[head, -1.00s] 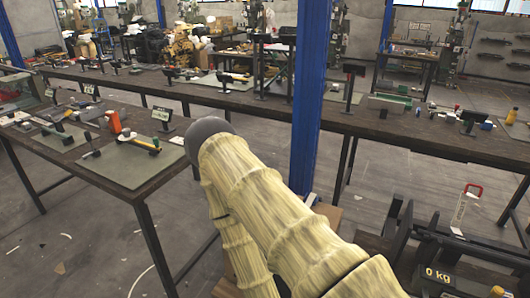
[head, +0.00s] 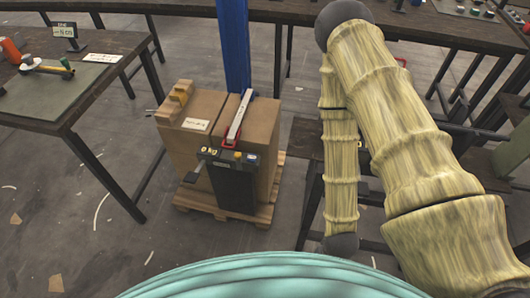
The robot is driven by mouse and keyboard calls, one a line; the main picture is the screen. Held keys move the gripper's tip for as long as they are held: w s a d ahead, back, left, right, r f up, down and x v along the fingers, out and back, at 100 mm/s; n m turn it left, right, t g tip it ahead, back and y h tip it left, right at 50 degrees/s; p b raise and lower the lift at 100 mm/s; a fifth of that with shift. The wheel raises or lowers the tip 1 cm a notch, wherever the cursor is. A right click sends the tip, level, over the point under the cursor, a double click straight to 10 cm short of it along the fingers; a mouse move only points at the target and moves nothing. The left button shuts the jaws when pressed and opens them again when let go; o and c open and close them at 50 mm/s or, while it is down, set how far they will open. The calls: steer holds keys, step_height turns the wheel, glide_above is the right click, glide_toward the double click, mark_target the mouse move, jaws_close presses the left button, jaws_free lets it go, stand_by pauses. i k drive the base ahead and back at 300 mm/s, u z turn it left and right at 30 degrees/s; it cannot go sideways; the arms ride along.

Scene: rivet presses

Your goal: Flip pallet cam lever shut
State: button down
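A wooden pallet (head: 222,214) stands on the floor left of centre in the head view, loaded with brown cardboard boxes (head: 183,144). In front of the boxes is a dark upright unit (head: 233,187) with a panel on top. A short lever-like bar (head: 194,173) sticks out at its left side, low and small. A pale bar with a red end (head: 239,116) lies tilted above the panel. I cannot tell which part is the cam lever or its position. My sleeved arm fills the right side, apart from the pallet in the picture. My gripper is not visible.
A dark workbench (head: 92,97) with a mat and tools stands at the left. A blue post (head: 234,50) rises behind the boxes. Another long bench (head: 420,25) runs across the back. Open grey floor (head: 110,225) lies left of the pallet.

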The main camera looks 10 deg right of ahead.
mark_target(237, 156)
steer(key=z, duration=0.05)
steer(key=k, duration=0.5)
steer(key=u, duration=1.6)
steer(key=i, duration=1)
steer(key=z, duration=1.75)
steer(key=i, duration=0.3)
steer(key=u, duration=0.05)
